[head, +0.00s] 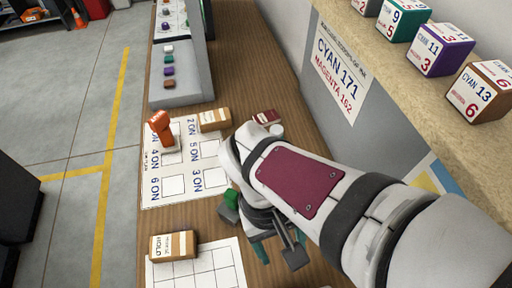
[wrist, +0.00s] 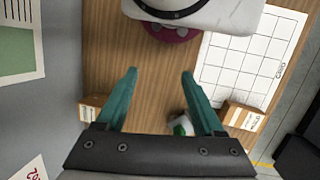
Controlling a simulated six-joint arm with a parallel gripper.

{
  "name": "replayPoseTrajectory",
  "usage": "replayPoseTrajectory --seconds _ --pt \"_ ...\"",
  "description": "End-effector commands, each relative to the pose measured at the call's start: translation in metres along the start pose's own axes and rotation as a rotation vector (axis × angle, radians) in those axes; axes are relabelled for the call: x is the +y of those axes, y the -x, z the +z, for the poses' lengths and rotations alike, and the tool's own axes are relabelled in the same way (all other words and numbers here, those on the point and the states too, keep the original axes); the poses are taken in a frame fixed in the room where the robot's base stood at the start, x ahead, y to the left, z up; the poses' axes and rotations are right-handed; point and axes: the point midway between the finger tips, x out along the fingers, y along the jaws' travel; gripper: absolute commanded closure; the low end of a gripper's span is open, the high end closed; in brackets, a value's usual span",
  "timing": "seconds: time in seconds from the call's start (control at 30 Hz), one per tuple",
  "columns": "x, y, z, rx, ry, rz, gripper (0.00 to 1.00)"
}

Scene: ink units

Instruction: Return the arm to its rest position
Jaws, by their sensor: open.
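My gripper (head: 280,250) hangs over the wooden bench in the head view, partly hidden by my own arm. In the wrist view its two teal fingers (wrist: 160,75) stand wide apart, with only bare wood between their tips. Nothing is held. A green-topped object (head: 230,198) lies close beside the gripper in the head view. A green and white object (wrist: 181,125) shows near the right finger's base in the wrist view.
A cardboard HOLD box (head: 174,246) sits by a gridded sheet (head: 215,265). An orange object (head: 161,128) stands on the numbered card (head: 150,190); another box (head: 214,120) is beside it. A shelf (head: 400,65) with several labelled cubes runs along the right.

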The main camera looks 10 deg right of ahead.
Motion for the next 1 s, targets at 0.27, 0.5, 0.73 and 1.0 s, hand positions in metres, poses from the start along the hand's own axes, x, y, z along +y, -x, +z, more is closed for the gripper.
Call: replayPoseTrajectory --seconds 0.27,0.5,0.73,1.0 --pt "-0.017 0.024 0.009 0.131 -0.526 -0.369 0.3" --pt "-0.017 0.024 0.009 0.13 -0.521 -0.367 0.3" --pt "-0.017 0.024 0.009 0.13 -0.521 -0.367 0.3" --pt "-0.017 0.024 0.009 0.13 -0.521 -0.367 0.3"
